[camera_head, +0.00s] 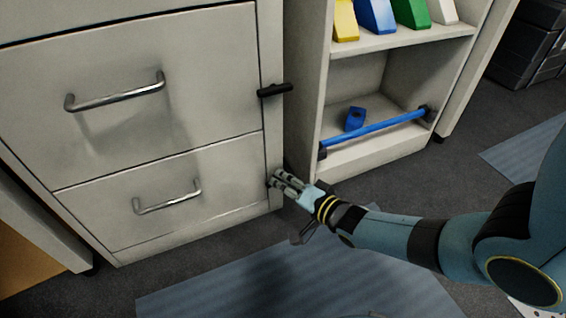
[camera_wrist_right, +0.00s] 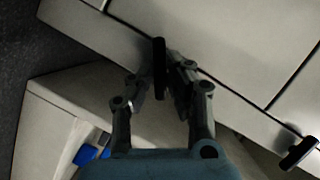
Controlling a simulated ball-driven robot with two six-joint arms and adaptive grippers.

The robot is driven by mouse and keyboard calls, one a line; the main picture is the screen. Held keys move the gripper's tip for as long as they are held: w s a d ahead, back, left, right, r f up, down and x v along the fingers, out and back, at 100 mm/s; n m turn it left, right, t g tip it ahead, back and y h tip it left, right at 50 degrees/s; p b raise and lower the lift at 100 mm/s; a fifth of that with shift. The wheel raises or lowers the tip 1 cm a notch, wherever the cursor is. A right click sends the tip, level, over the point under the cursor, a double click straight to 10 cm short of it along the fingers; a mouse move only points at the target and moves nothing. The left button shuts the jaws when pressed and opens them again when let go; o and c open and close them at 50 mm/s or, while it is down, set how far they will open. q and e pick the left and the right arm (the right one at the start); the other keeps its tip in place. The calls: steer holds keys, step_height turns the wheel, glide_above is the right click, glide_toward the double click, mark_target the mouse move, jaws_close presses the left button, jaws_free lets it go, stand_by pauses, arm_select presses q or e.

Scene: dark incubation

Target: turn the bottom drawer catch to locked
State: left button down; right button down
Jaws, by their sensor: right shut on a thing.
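The bottom drawer (camera_head: 150,195) of the white cabinet is closed, with a metal bar handle (camera_head: 168,198). Its catch is a dark bar (camera_wrist_right: 159,66) on the cabinet's edge strip, seen in the right wrist view between my fingertips. My right gripper (camera_head: 275,182) is at the right end of the bottom drawer, shut on this catch and hiding most of it in the head view. The catch bar stands at a different angle from the upper catch. My left gripper is not in view.
The upper catch (camera_head: 275,90), a black bar lying across the strip, also shows in the right wrist view (camera_wrist_right: 299,154). An open shelf (camera_head: 375,155) with a blue rail (camera_head: 378,132) and coloured binders stands just right of the cabinet. A blue-grey mat (camera_head: 215,290) lies on the floor.

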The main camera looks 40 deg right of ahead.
steer(key=shift+d+f+m+t+y, duration=0.15)
steer(key=shift+m+t+y, duration=0.25)
steer(key=shift+m, duration=0.8)
steer(key=shift+a+f+m+t+y, duration=0.15)
steer(key=shift+m+t, duration=0.35)
steer(key=shift+m, duration=0.7)
steer(key=shift+d+m, duration=0.1)
steer(key=shift+m, duration=0.4)
steer(key=c, duration=1.3)
jaws_free()
steer(key=shift+s, duration=0.15)
steer(key=s, duration=0.4)
steer(key=s+d, duration=0.1)
steer(key=s, duration=0.2)
steer(key=s+d, duration=0.1)
steer(key=s, duration=0.3)
steer(key=shift+s, duration=0.35)
